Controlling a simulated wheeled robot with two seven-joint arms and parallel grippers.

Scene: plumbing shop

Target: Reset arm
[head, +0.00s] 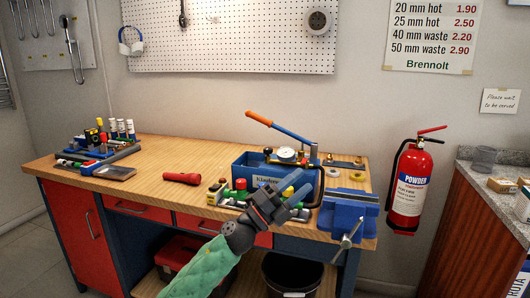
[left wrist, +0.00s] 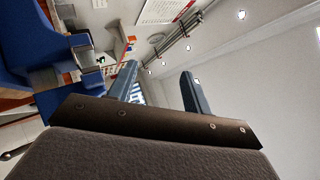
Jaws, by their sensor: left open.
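My left gripper (head: 296,190) is in front of the workbench (head: 155,151), its green-sleeved arm coming up from the bottom of the head view. Its two fingers are apart with nothing seen between them. In the left wrist view the blue-grey fingers (left wrist: 161,82) spread against wall and ceiling. In the head view the gripper overlaps the front of the blue tray (head: 243,172); I cannot tell the gap between them. My right gripper is not in view.
The blue vise (head: 347,212) stands right of the gripper, and a pressure gauge (head: 287,154) is by the tray. A red torch (head: 182,178) lies left. Below is a black bin (head: 291,272). A fire extinguisher (head: 410,187) hangs on the wall. The bench's middle back is clear.

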